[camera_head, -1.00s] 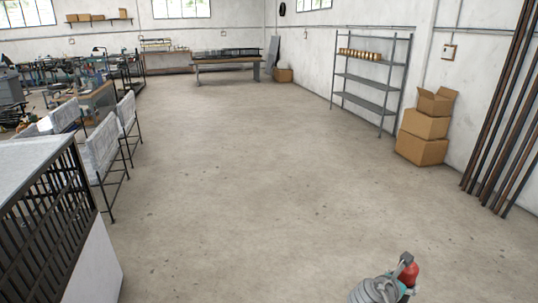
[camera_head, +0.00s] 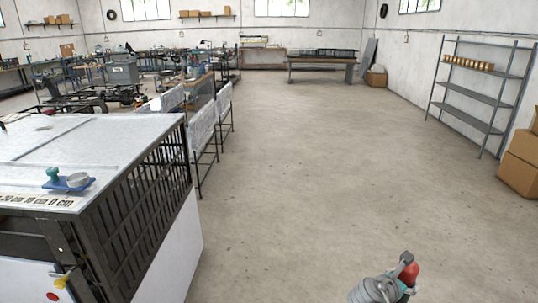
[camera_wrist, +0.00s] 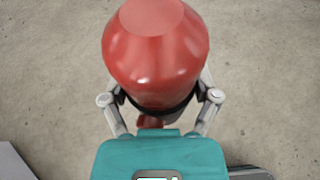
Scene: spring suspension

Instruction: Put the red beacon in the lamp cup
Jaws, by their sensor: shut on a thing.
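The red beacon (camera_head: 410,272) is in my gripper (camera_head: 404,283) at the bottom right of the head view, above open floor. In the wrist view the beacon (camera_wrist: 155,55) is a rounded red body with a flat end and a dark band. The fingers of my gripper (camera_wrist: 160,103) are shut on it from both sides near the band. A small grey round cup (camera_head: 78,180) sits on a blue base on the bench at the left; it may be the lamp cup. My gripper is far to its right. The cup's inside is too small to make out.
The bench top (camera_head: 90,140) is pale, with a dark barred side (camera_head: 155,175). A green-topped knob (camera_head: 53,174) stands beside the cup. White panels on stands (camera_head: 202,128) are behind the bench. Shelves (camera_head: 478,95) and boxes (camera_head: 520,165) stand right. The middle floor is clear.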

